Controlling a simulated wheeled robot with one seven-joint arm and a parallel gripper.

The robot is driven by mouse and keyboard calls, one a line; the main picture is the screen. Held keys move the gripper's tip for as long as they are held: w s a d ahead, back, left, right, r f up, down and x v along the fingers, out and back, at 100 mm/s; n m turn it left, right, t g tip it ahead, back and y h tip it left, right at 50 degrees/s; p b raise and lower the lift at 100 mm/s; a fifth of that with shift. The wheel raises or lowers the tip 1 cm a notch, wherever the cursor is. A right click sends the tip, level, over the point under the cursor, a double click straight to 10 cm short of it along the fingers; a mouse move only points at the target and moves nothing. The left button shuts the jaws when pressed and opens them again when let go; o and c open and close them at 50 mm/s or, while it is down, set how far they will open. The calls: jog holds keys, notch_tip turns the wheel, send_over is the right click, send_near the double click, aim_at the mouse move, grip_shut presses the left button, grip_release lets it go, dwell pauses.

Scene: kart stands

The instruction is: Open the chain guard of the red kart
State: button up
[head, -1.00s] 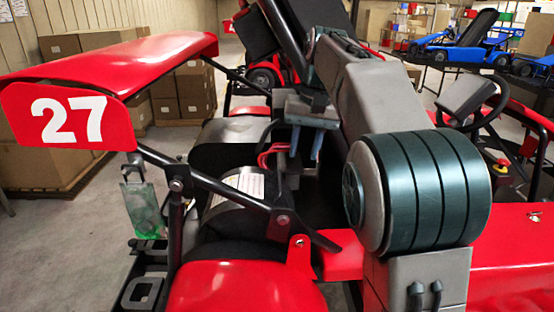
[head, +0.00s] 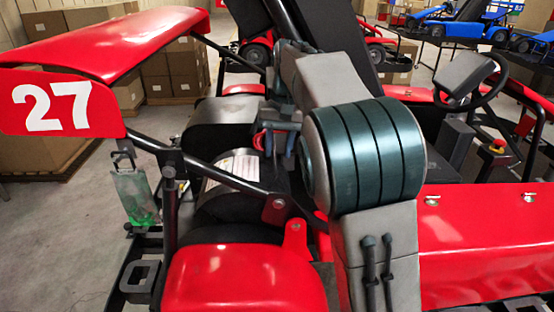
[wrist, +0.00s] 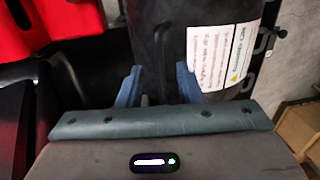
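The red kart carries a black chain guard (head: 222,207) with a white label, behind a dark bar in the head view. In the wrist view the black guard (wrist: 222,28) fills the upper middle, its label to the right. A dark upright handle (wrist: 161,50) stands on it. My gripper (wrist: 158,84) is open, with one blue finger left of the handle and one right of it. I cannot tell whether either finger touches it. In the head view my gripper (head: 274,143) is beside the label, partly hidden by my arm. The guard looks closed.
A red wing panel with number 27 (head: 52,106) and its dark struts stand left of the guard. A red fender (head: 243,282) is in front. The steering wheel (head: 470,80) is at right.

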aim_at(276, 167)
jog(key=shift+a+f, duration=0.2)
jog(key=shift+f, duration=1.75)
grip_shut()
